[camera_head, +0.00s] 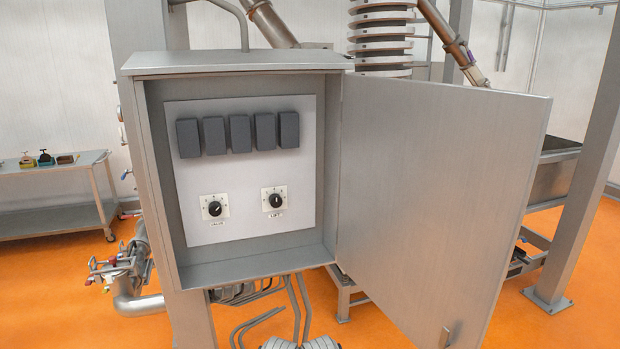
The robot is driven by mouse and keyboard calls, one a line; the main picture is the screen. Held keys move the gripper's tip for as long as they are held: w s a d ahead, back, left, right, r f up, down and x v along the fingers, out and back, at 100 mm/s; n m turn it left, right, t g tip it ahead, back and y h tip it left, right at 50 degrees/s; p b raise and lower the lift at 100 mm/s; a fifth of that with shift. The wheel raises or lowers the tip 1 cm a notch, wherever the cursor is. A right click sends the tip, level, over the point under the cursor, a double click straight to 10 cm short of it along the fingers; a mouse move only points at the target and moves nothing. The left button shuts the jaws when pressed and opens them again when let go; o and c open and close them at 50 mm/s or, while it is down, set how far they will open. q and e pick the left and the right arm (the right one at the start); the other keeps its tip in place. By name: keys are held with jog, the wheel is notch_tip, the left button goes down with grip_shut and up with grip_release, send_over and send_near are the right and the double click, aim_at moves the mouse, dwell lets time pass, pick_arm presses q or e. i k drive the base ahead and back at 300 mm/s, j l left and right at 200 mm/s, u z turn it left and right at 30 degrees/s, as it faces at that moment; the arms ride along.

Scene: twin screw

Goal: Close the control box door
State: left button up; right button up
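The grey metal control box (235,270) stands open in the middle left of the head view, fixed to a post. Its door (430,190) is hinged on the box's right side and swung wide out to the right, its inner face showing. A small latch piece (445,338) sits near the door's lower free edge. Inside the box, a pale panel (245,175) carries several dark rectangular blocks (239,132) and two black rotary knobs, the left knob (214,208) and the right knob (275,200). Neither of my grippers shows in this view.
A metal side table (60,185) with small items stands at the left. Pipes and valves (125,265) sit low beside the post. Bent conduits (295,305) run below the box. A steel column (580,180) stands behind the door at right. The orange floor (50,300) is clear at lower left.

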aim_at(437, 180)
jog(key=l+z, duration=0.1)
jog(key=z, duration=0.4)
jog(key=l+z, duration=0.1)
jog(key=z, duration=0.4)
jog(key=i+z, duration=0.1)
jog(key=z, duration=0.4)
jog(key=i+l+z, duration=0.1)
jog(key=z, duration=0.35)
jog(key=i+z, duration=0.1)
jog(key=z, duration=0.4)
jog(key=i+l+z, duration=0.1)
jog(key=z, duration=0.25)
jog(key=i+l+z, duration=0.1)
jog(key=i+z, duration=0.25)
jog(key=i+l+u, duration=0.2)
jog(key=i, duration=0.4)
jog(key=i+u, duration=0.5)
jog(key=u, duration=0.65)
jog(key=i+l+u, duration=0.1)
jog(key=u, duration=0.85)
jog(key=l+u, duration=0.1)
jog(key=u, duration=0.35)
jog(key=l+u, duration=0.1)
jog(key=u, duration=0.85)
jog(key=l+u, duration=0.15)
jog(key=u, duration=0.35)
